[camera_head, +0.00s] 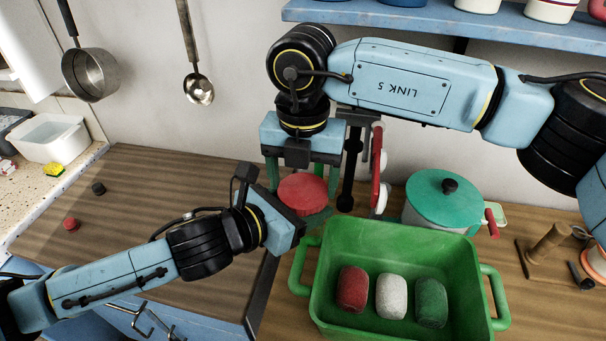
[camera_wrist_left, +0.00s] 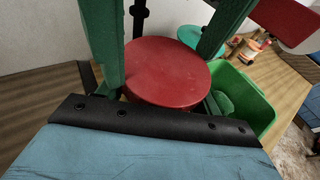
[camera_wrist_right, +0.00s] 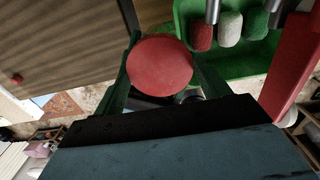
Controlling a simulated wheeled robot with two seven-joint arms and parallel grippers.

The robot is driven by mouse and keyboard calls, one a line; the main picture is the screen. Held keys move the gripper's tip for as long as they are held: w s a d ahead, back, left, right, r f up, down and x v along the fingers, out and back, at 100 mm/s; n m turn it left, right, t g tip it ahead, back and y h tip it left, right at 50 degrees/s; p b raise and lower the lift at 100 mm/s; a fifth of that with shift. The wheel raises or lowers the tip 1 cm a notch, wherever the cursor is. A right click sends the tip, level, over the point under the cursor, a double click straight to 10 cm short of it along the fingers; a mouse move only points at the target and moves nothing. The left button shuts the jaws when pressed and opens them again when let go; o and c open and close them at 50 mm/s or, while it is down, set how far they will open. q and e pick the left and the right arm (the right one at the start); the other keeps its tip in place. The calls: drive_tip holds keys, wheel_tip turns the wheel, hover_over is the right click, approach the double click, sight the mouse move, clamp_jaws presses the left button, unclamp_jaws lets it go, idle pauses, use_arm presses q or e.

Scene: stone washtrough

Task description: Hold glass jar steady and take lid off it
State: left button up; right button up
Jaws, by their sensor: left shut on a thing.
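The red round lid (camera_head: 303,193) faces up near the middle of the head view and also shows in the left wrist view (camera_wrist_left: 167,75) and right wrist view (camera_wrist_right: 159,65). The glass jar under it is mostly hidden by the lid and my grippers. My left gripper (camera_head: 312,217) comes in low from the left and is shut on the jar, just below the lid. My right gripper (camera_head: 303,180) reaches down from above, its green fingers apart on either side of the lid. I cannot see clearly whether they touch the rim.
A green crate (camera_head: 400,240) with red, white and green rolls stands close to the right. A teal-lidded pot (camera_head: 443,200) is behind it. A ladle (camera_head: 197,85) and a saucepan (camera_head: 90,72) hang on the wall. The wooden counter (camera_head: 140,200) at left is mostly clear.

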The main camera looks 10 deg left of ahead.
drive_tip(key=c, duration=0.5)
drive_tip(key=n, duration=0.3)
drive_tip(key=o, duration=1)
drive_tip(key=shift+c, duration=0.2)
drive_tip(key=shift+o, duration=0.5)
drive_tip(key=shift+s+a+n, duration=0.1)
drive_tip(key=shift+a+n, duration=0.05)
drive_tip(key=shift+n, duration=0.15)
